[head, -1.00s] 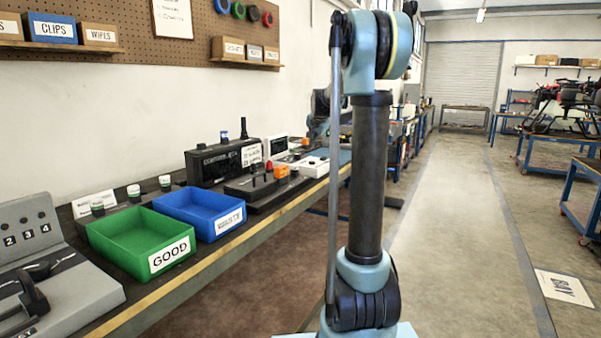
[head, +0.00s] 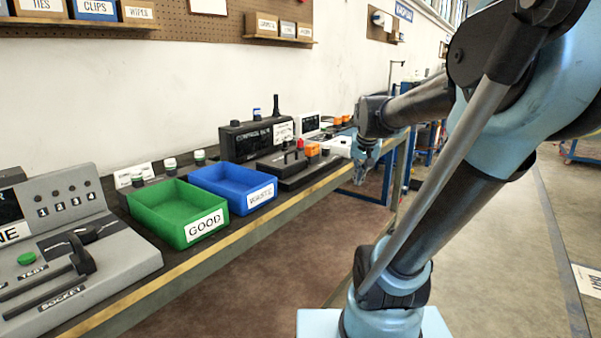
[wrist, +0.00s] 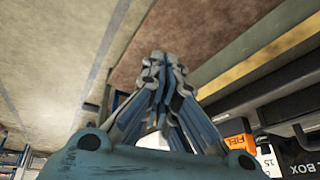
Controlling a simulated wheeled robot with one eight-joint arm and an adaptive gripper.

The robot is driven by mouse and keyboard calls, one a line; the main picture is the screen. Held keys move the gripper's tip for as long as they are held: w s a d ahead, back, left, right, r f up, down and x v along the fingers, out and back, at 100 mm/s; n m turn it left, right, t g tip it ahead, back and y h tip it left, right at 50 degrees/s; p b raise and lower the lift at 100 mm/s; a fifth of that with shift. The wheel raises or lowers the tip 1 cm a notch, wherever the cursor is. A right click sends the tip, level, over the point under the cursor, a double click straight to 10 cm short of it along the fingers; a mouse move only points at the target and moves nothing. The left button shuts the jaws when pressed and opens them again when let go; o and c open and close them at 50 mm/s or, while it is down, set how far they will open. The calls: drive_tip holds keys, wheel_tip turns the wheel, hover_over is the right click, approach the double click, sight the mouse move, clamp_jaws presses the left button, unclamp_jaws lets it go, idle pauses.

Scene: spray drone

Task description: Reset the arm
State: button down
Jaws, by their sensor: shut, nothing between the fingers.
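My arm (head: 430,195) rises from its light blue base at the right of the head view and bends over toward the workbench. My gripper (head: 366,182) hangs off the front edge of the bench, past the blue bin, small in the head view. In the wrist view my gripper (wrist: 160,62) has its fingertips together with nothing between them. Below it the wrist view shows brown floor and, at the right, the bench edge.
On the bench (head: 262,228) stand a green GOOD bin (head: 160,224), a blue WASTE bin (head: 225,196), a grey test socket unit (head: 70,255) and a black box (head: 245,142). Open floor (head: 310,265) lies in front of the bench.

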drive_tip(key=s+f+n+g, duration=0.1)
drive_tip(key=s+f, duration=0.6)
drive_tip(key=s, duration=0.2)
drive_tip(key=s+f+n+g, duration=0.1)
drive_tip(key=s+f+n, duration=0.1)
drive_tip(key=s+f, duration=0.4)
drive_tip(key=s, duration=0.4)
drive_tip(key=shift+s+f+g, duration=0.2)
drive_tip(key=shift+f+g, duration=0.1)
drive_tip(key=shift+f, duration=0.1)
drive_tip(key=shift+w+f, duration=0.2)
drive_tip(key=shift+w, duration=0.3)
